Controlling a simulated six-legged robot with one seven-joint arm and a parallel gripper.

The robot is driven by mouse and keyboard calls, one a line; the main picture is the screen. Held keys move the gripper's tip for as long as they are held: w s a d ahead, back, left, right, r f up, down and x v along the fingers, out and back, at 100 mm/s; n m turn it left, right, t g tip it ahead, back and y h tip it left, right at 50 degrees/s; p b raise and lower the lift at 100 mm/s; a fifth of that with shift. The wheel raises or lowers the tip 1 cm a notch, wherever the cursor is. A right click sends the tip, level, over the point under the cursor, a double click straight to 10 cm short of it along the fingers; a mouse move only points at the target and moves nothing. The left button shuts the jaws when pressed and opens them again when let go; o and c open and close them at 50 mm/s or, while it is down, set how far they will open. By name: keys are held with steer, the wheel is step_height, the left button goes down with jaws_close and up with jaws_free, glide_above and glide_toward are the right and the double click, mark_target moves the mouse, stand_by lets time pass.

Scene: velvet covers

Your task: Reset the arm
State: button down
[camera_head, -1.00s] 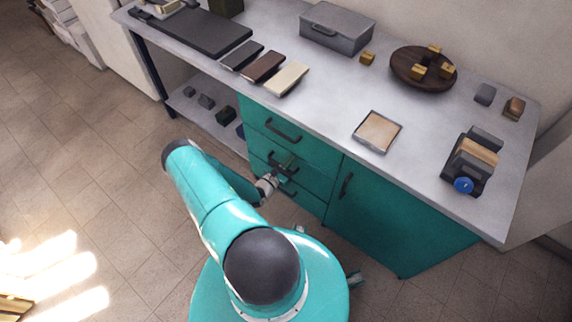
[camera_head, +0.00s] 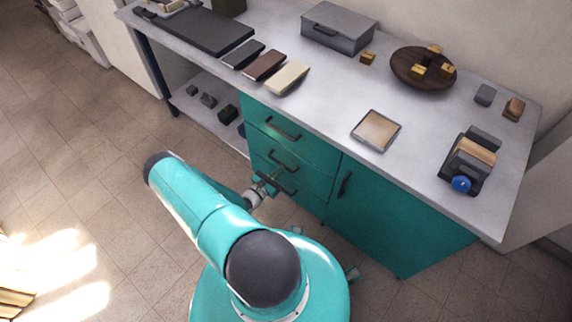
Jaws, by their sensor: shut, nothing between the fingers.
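My gripper (camera_head: 272,180) is at the end of my teal arm, in front of the teal drawers of the workbench cabinet. It is small in the picture and partly overlaps the drawer handles behind it. I see nothing held in it, and it is shut. My arm is bent, with its elbow out to the left over the floor. The three drawers (camera_head: 290,146) look closed. I cannot tell from this view whether my gripper touches a handle or is just apart from it.
The grey workbench top (camera_head: 325,105) bears a metal box (camera_head: 337,28), a round wooden board (camera_head: 423,68), a square framed tray (camera_head: 376,130) and a blue-knobbed device (camera_head: 467,162). A low shelf (camera_head: 205,115) holds small dark blocks. The tiled floor (camera_head: 90,165) on the left is clear.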

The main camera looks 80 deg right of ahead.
steer(key=v, duration=0.7)
steer(key=w+a+r+m+y, duration=0.35)
steer(key=w+r, duration=0.25)
steer(key=r, duration=0.4)
steer(key=w+a+r+m+y, duration=0.2)
steer(key=w+a+r+m, duration=0.25)
steer(key=w+r, duration=0.4)
steer(key=w+a+r+m+y, duration=0.3)
steer(key=w+a+r, duration=0.15)
steer(key=r, duration=0.75)
steer(key=a+r+m+t+y, duration=0.2)
steer(key=a+r+t+y, duration=0.3)
steer(key=a+r, duration=0.95)
steer(key=s+a+r+t+y, duration=0.1)
steer(key=s+a+r+t, duration=0.2)
steer(key=a+r, duration=0.3)
steer(key=s+a+r+t+y, duration=0.2)
steer(key=s+a+r+t, duration=0.2)
steer(key=a+r+t, duration=0.1)
steer(key=shift+a+r, duration=0.8)
steer(key=shift+a, duration=0.2)
steer(key=shift+d, duration=0.15)
